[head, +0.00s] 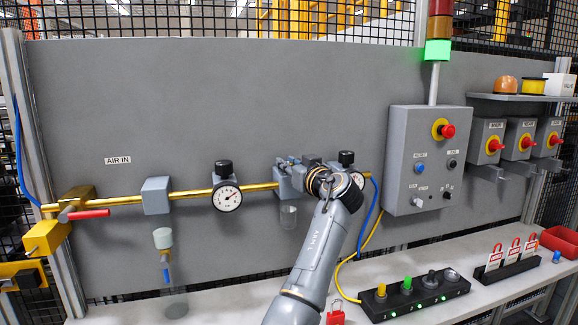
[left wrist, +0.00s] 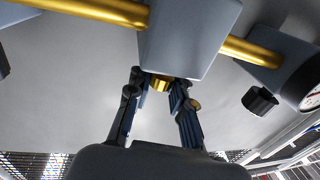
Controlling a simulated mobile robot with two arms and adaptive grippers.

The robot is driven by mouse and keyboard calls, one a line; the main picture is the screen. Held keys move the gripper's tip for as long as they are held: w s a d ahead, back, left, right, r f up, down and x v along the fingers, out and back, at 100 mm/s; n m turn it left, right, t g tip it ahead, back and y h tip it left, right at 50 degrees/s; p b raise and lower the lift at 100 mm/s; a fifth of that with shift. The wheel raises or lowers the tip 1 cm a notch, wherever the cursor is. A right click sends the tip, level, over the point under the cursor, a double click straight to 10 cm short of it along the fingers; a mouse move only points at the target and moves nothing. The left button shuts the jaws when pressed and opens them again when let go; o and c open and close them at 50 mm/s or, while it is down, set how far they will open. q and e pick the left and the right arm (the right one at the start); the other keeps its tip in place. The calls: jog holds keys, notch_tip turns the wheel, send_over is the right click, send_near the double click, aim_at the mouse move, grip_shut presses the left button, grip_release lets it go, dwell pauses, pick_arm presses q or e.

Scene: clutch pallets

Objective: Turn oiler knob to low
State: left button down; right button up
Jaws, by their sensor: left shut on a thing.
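The oiler is a blue-grey block (head: 291,184) on the brass air pipe, with a clear bowl (head: 288,215) below it. My left gripper (head: 294,162) is at the top of this block, and its wrist covers part of it. In the left wrist view, the block (left wrist: 190,38) fills the upper middle. A small brass-coloured knob (left wrist: 160,84) sticks out from it between the fingertips of my left gripper (left wrist: 160,88). The gripper is shut on this knob. No setting mark on the knob can be made out. My right gripper is not in view.
A regulator with a round gauge (head: 227,197) and black knob stands left of the oiler. Another black knob (head: 346,158) is close on the right, beside the blue hose (head: 371,215). A control box (head: 420,160) hangs further right, above the bench (head: 215,305).

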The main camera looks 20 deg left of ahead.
pick_arm(q)
jog(key=c, duration=1.2)
grip_release()
jog(key=shift+o, duration=0.2)
jog(key=shift+r, duration=0.1)
notch_tip(320, 180, up, 10)
jog(key=shift+f, duration=0.15)
